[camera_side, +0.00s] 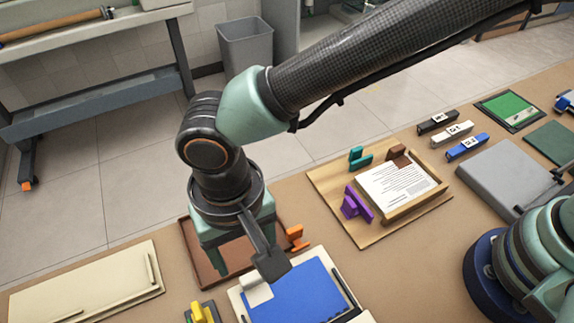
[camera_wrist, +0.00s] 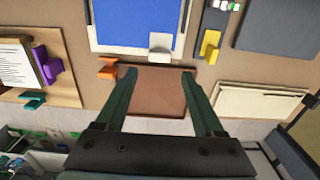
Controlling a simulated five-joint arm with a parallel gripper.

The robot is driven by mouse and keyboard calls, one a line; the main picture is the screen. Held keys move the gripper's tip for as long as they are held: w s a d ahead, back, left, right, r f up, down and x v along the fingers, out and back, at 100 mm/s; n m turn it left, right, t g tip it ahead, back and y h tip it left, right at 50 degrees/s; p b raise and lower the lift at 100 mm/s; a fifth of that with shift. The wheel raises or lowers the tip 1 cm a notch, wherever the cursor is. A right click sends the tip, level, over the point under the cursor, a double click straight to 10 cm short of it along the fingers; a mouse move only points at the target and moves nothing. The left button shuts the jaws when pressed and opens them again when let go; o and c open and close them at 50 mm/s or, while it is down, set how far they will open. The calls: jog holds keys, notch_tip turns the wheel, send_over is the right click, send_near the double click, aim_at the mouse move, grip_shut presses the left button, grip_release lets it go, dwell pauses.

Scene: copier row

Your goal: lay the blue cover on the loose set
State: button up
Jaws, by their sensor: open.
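The blue cover (camera_side: 295,290) lies flat in a pale tray at the front; the wrist view shows it at the top (camera_wrist: 137,22). A white block stands at its near corner. The loose set looks to be the printed white sheets (camera_side: 398,186) on a wooden board (camera_side: 350,225), with teal, purple and brown blocks around them. The sheets show partly at the left of the wrist view (camera_wrist: 14,62). My gripper (camera_wrist: 158,80) is open and empty above a brown tray, apart from the cover and the sheets. In the side view my wrist hides part of that tray.
The brown tray (camera_wrist: 155,97) has an orange block (camera_wrist: 107,68) beside it. A cream panel (camera_side: 90,283) lies left, and a yellow piece (camera_wrist: 211,45) lies beside the blue cover's tray. A grey slab (camera_side: 498,175) and several labelled bars (camera_side: 467,146) lie right of the wooden board.

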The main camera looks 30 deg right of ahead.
aim_at(251, 276)
jog(key=shift+f, duration=3.85)
jog(key=c, duration=1)
notch_tip(251, 276, up, 7)
jog(key=shift+r, duration=0.1)
